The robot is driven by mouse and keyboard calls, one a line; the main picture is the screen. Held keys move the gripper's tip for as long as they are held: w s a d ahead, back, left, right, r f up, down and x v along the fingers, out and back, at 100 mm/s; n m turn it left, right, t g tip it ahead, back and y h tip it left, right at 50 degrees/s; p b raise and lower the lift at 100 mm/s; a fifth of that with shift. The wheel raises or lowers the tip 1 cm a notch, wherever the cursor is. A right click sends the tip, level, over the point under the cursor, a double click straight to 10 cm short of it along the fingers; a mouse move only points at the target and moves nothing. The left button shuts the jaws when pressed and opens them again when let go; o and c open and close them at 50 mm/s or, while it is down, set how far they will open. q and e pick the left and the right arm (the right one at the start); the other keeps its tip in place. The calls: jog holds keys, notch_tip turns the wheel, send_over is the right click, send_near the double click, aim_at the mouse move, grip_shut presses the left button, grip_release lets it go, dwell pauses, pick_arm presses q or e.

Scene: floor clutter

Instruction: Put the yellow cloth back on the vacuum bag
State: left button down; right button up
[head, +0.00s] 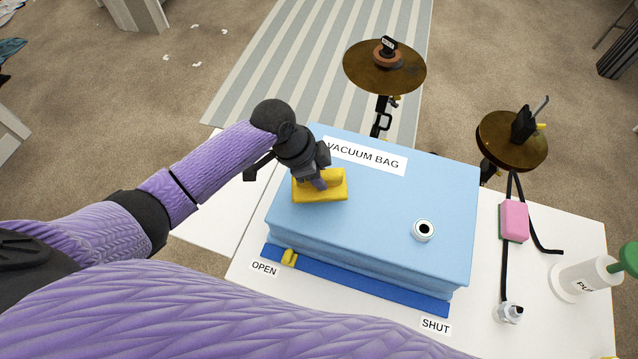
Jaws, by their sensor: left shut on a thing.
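The vacuum bag (375,210) is a light blue block-shaped bag lying on a white table, with a "VACUUM BAG" label at its far edge. The yellow cloth (332,190) is a small folded piece at the bag's far left part. My left gripper (318,183) points down and is shut on the cloth, partly hiding it. I cannot tell whether the cloth touches the bag's top. A round white valve (423,230) sits on the bag's top at the right. A yellow slider (289,257) is at the "OPEN" end of the blue seal strip (365,284). My right gripper is not in view.
On the white table (560,225), right of the bag, are a pink sponge (514,221), a black hose (506,255) with a clear nozzle (509,312), and a white pump (588,277) with a green handle. Two cymbals (385,67) stand beyond the bag.

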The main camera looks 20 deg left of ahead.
pick_arm(q)
notch_tip(320, 180, down, 3)
jog(key=shift+f+b, duration=0.2)
jog(key=shift+b, duration=0.35)
jog(key=c, duration=0.9)
grip_release()
jog(key=shift+f, duration=0.1)
jog(key=o, duration=0.5)
jog(key=p+v, duration=0.4)
jog(key=v, duration=0.8)
